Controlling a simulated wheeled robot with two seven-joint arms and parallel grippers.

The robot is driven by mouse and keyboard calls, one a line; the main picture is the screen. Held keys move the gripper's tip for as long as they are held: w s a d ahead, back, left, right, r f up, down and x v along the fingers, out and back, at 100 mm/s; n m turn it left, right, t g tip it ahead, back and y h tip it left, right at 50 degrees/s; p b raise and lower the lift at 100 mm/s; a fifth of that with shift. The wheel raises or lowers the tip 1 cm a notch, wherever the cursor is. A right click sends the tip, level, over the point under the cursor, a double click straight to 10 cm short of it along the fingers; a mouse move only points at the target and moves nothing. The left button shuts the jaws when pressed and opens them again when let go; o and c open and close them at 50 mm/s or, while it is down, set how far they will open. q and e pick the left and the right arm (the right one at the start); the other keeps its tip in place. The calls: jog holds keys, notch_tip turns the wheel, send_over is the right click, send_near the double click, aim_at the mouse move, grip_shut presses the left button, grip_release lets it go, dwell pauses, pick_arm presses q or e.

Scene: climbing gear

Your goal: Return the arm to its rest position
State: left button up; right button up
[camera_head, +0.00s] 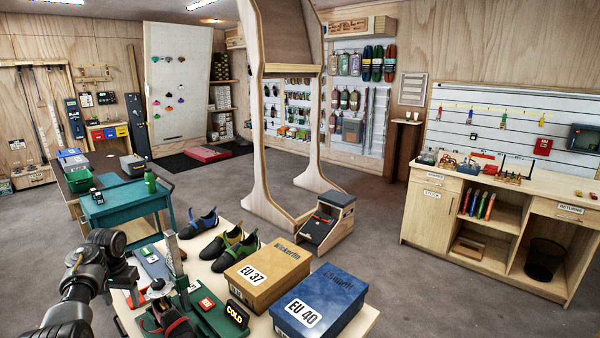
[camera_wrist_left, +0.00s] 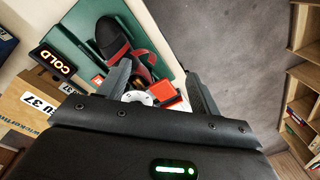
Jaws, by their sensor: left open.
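My left arm (camera_head: 100,262) comes in from the left in the head view and reaches over the near table. My left gripper (camera_wrist_left: 158,72) is open, its two dark fingers spread in the left wrist view. No held object shows between the fingertips. A black shoe with red straps (camera_wrist_left: 112,38) lies on a green base (camera_wrist_left: 158,24) just beyond the fingers; it shows partly at the bottom of the head view (camera_head: 176,324). A white round part (camera_wrist_left: 140,97) and an orange-red block (camera_wrist_left: 166,97) show close to the fingers. My right gripper is not in view.
A COLD sign (camera_head: 237,315), a yellow EU 37 box (camera_head: 267,270) and a blue EU 40 box (camera_head: 322,302) stand right of the arm. Dark shoes (camera_head: 222,250) lie behind. A teal cart (camera_head: 125,203) stands beyond the table. Open floor (camera_head: 385,240) lies right.

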pick_arm(q)
jog(key=s+d+f+m+t+y, duration=0.1)
jog(key=s+d+f+m+y, duration=0.1)
jog(key=s+d+f, duration=1.2)
jog(key=s+d+r+t+h, duration=0.1)
jog(key=s+d, duration=0.4)
jog(key=s, duration=0.4)
jog(key=s+d+r+m+t+h, duration=0.1)
jog(key=s+d, duration=0.5)
jog(key=s, duration=0.3)
jog(key=s+d+r+t+h, duration=0.1)
jog(key=s+d, duration=0.4)
jog(key=s, duration=0.4)
notch_tip(320, 180, down, 35)
jog(key=s+g+b, duration=0.1)
jog(key=g+b, duration=0.1)
jog(key=b, duration=0.6)
jog(key=s+a+f+b, duration=0.1)
jog(key=s+f+b, duration=0.2)
jog(key=s+f, duration=0.5)
jog(key=s+a+f+g+b, duration=0.1)
jog(key=s+f+b, duration=0.2)
jog(key=s+f, duration=0.5)
notch_tip(320, 180, down, 5)
jog(key=shift+s+a+f+m, duration=0.1)
jog(key=shift+s+a+m, duration=0.1)
jog(key=shift+a+m, duration=0.15)
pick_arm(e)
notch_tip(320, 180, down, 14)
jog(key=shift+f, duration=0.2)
